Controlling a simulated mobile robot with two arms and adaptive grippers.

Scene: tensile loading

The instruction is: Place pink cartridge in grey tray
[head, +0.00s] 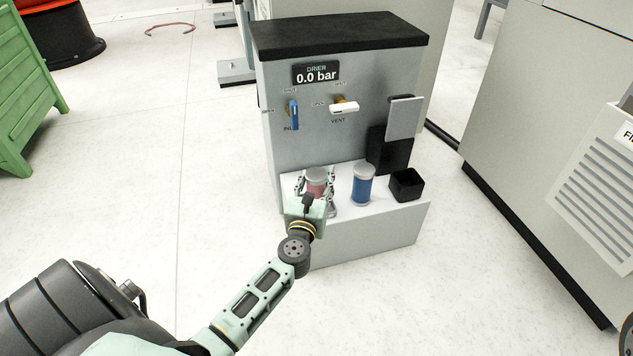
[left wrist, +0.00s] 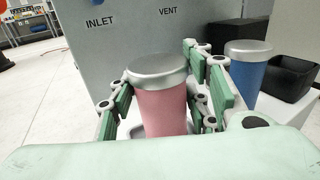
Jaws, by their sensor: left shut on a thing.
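The pink cartridge (head: 316,187) has a silver cap and stands upright at the left of the drier's white ledge (head: 385,222). My left gripper (head: 317,178) is shut on it, one finger on each side. In the left wrist view the cartridge (left wrist: 163,112) sits between the green finger pads, its lower end hidden by my gripper. My right gripper is not in view.
A blue cartridge (head: 362,184) stands close right of the gripper, with a black open bin (head: 407,185) beyond it. The drier panel (head: 345,140) rises behind, with a blue inlet handle (head: 294,114), a white vent handle (head: 344,108) and a 0.0 bar display (head: 316,74).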

